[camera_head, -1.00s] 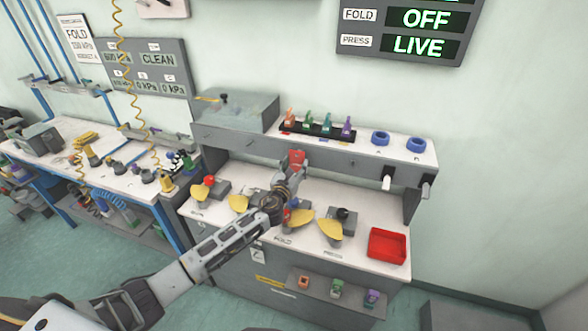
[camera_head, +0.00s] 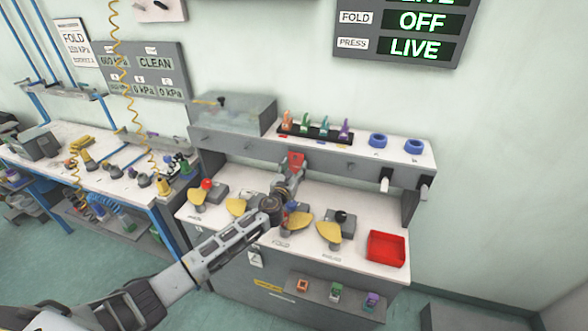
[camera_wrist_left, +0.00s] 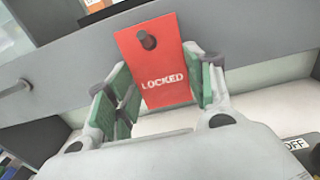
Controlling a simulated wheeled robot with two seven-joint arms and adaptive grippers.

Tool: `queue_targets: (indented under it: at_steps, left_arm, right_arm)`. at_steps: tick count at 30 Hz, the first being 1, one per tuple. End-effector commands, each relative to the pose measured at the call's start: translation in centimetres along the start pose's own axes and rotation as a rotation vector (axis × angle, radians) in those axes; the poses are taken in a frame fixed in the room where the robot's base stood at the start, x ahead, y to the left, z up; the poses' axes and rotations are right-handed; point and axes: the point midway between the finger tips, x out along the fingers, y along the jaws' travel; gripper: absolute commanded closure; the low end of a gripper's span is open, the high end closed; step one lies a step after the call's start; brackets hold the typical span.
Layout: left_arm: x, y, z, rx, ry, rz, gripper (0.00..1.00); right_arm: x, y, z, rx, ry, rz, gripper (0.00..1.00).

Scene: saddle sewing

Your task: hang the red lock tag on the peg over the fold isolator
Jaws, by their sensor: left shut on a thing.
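The red lock tag (camera_head: 295,161), marked LOCKED, is upright against the grey front of the bench shelf. It also shows in the left wrist view (camera_wrist_left: 165,72). A dark round peg end (camera_wrist_left: 148,40) shows at the tag's upper part, apparently through its hole. My left gripper (camera_head: 290,174) is shut on the tag, with green finger pads (camera_wrist_left: 123,95) at its sides. The fold isolator has a yellow handle (camera_head: 297,222) above the FOLD label; my left wrist partly hides it. The tag's rear contact is hidden. My right gripper is out of view.
Other yellow-handled isolators stand on both sides, including the PRESS one (camera_head: 328,232). A red tray (camera_head: 386,248) is at the right. Coloured tags stand in a black rack (camera_head: 316,133) on the shelf, beside blue rings (camera_head: 378,140). The display (camera_head: 400,32) reads FOLD OFF, PRESS LIVE.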

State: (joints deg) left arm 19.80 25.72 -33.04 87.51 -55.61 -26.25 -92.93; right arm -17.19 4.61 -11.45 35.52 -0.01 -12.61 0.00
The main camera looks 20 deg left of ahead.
Motion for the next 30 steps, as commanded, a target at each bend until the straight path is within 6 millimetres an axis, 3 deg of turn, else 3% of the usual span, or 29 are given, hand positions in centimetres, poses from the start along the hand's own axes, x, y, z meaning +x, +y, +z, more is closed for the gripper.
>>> queue_targets:
  at_steps: [7,8,13,30]
  left_arm:
    - [-0.01,0.00,0.01,0.000,0.000,0.000,0.64]
    - [-0.01,0.00,0.01,0.000,0.000,0.000,0.45]
    - [-0.01,0.00,0.00,0.000,0.000,0.000,0.23]
    - [-0.56,0.03,-0.08,0.000,0.001,0.001,0.22]
  right_arm:
    - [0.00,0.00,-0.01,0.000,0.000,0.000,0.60]
    - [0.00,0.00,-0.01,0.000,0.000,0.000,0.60]
    - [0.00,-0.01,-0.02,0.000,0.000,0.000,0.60]
    - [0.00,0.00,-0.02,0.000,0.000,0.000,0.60]
